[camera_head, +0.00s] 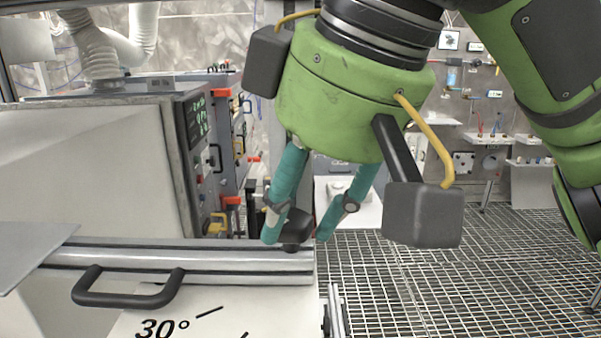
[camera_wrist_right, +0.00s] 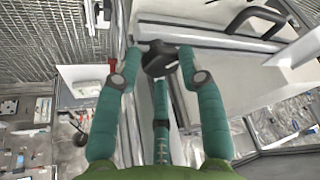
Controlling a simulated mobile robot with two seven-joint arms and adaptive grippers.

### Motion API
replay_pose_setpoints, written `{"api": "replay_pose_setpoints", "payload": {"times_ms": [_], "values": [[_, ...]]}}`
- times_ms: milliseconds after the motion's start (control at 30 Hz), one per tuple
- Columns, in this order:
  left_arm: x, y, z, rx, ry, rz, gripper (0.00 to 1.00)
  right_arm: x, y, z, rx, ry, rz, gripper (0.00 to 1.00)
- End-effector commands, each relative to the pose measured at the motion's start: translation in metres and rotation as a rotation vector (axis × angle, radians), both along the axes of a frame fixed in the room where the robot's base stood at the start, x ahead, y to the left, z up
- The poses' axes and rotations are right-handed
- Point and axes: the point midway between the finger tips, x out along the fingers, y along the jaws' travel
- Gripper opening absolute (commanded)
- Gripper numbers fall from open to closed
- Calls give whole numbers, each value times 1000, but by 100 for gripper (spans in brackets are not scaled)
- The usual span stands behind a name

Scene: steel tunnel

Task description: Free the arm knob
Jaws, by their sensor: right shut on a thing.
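The black arm knob (camera_head: 297,226) sits at the right end of a steel bar (camera_head: 215,257), the arm. My right gripper (camera_head: 296,238) has teal fingers that reach down around the knob from above. In the right wrist view the knob (camera_wrist_right: 158,58) lies between the fingertips (camera_wrist_right: 160,60), and the gripper is shut on it. The fingers partly cover the knob, and its underside is hidden. My left gripper is in neither view.
A black handle (camera_head: 130,296) stands out from the front of the bar. Below it is a white plate marked 30° (camera_head: 215,322). A large grey cabinet (camera_head: 90,165) stands behind at left. Open grating floor (camera_head: 470,285) lies to the right.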

Motion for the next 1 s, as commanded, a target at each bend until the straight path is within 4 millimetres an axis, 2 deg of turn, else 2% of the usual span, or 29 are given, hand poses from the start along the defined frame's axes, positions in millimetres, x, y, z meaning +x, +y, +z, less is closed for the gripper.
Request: {"api": "replay_pose_setpoints", "payload": {"times_ms": [33,500,733,1000], "values": [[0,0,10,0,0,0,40,-1,0,0,-9,12,52,7],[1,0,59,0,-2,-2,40,2,-2,0,-11,13,456,7],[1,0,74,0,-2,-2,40,3,-2,-3,-12,12,579,7],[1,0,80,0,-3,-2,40,3,-2,-5,-13,12,644,7]]}}
